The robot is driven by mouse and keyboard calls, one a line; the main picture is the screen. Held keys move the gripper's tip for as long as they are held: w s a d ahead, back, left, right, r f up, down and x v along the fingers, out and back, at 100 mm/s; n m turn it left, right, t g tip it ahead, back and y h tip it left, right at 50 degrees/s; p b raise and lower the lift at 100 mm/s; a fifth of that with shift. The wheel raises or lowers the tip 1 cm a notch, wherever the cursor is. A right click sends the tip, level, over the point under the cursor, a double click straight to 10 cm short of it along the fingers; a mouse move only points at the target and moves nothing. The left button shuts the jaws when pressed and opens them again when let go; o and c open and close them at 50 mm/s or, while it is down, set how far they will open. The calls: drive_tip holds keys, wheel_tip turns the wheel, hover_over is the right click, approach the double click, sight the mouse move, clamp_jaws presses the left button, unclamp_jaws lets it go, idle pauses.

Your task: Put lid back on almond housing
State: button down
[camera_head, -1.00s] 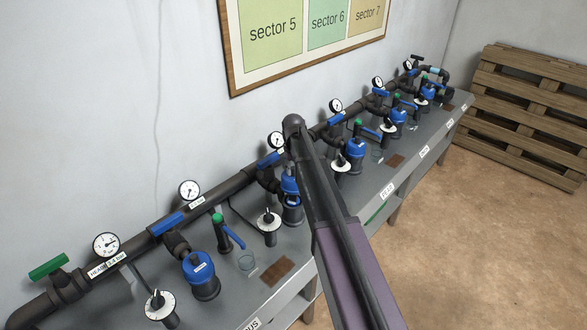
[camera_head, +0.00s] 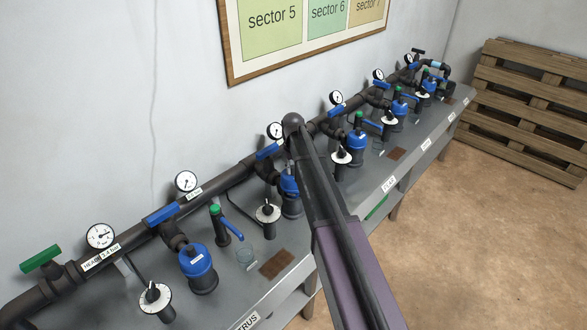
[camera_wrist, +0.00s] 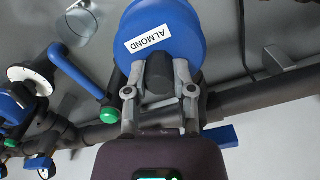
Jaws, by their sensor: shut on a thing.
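The blue round lid labelled ALMOND (camera_wrist: 165,28) fills the top middle of the wrist view. My gripper (camera_wrist: 159,75) is shut on the dark grip at the lid's near side, with one finger on each side. The lid hides what lies beneath it, so I cannot tell whether it touches the almond housing. In the head view my gripper is hidden behind my arm. A blue-topped housing (camera_head: 289,185) shows partly behind my arm there; its label cannot be read.
A valve with a green knob (camera_wrist: 109,115) and blue handle stands close left of the lid, with a clear cup (camera_wrist: 76,25) beyond. A dark pipe (camera_wrist: 262,98) runs behind. More housings (camera_head: 197,268), dials and gauges line the grey bench (camera_head: 232,300).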

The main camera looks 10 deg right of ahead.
sight(293, 174)
drive_tip(key=shift+f+b, duration=1.35)
drive_tip(key=shift+f, duration=0.3)
drive_tip(key=shift+f, duration=0.2)
idle(1.4)
idle(0.3)
drive_tip(key=shift+c, duration=1.9)
unclamp_jaws()
drive_tip(key=o, duration=0.4)
drive_tip(key=shift+s, duration=0.1)
drive_tip(key=shift+r, duration=0.2)
drive_tip(key=shift+r+p, duration=3.35)
